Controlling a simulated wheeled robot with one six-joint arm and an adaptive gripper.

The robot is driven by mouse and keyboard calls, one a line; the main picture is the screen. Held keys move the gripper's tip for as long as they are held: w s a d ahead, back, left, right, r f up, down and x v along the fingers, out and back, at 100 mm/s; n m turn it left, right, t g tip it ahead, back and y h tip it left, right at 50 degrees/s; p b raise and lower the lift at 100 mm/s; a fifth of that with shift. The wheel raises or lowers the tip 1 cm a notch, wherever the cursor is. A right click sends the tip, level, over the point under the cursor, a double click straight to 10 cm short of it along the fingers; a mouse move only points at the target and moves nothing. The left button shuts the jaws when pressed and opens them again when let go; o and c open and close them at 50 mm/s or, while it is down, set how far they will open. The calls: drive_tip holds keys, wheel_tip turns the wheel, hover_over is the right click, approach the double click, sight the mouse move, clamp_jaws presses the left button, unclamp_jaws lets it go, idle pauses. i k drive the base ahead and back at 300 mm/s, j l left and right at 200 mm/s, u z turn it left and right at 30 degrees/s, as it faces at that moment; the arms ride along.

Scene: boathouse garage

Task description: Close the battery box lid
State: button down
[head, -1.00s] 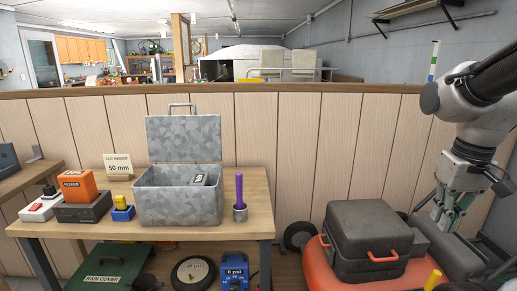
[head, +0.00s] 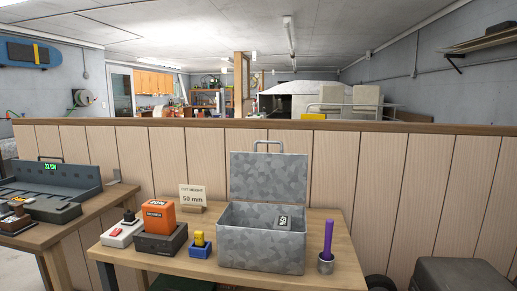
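A grey mottled metal box (head: 262,247) stands on the wooden workbench in the head view. It looks like the battery box, though no label on it can be read. Its lid (head: 268,178) stands upright at the back, fully open, with a handle on its top edge. A small dark item with a light marking (head: 284,222) shows inside the box near the right wall. The rest of the inside is hidden by the front wall. My gripper is not in view now.
On the workbench (head: 335,270), an orange-topped block (head: 159,216), a yellow-and-blue item (head: 199,246) and a red-and-white switch box (head: 122,233) stand left of the box. A cup with a purple stick (head: 327,245) stands close on its right. A wooden half-wall (head: 400,190) runs behind.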

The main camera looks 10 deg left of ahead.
sight(281, 177)
drive_tip(key=j+z, duration=0.3)
drive_tip(key=j, duration=2.15)
drive_tip(key=j+z, duration=0.25)
drive_tip(key=j, duration=0.4)
drive_tip(key=j+z, duration=0.25)
drive_tip(key=j, duration=0.4)
drive_tip(key=i+l+u, duration=0.2)
drive_tip(key=l, duration=0.15)
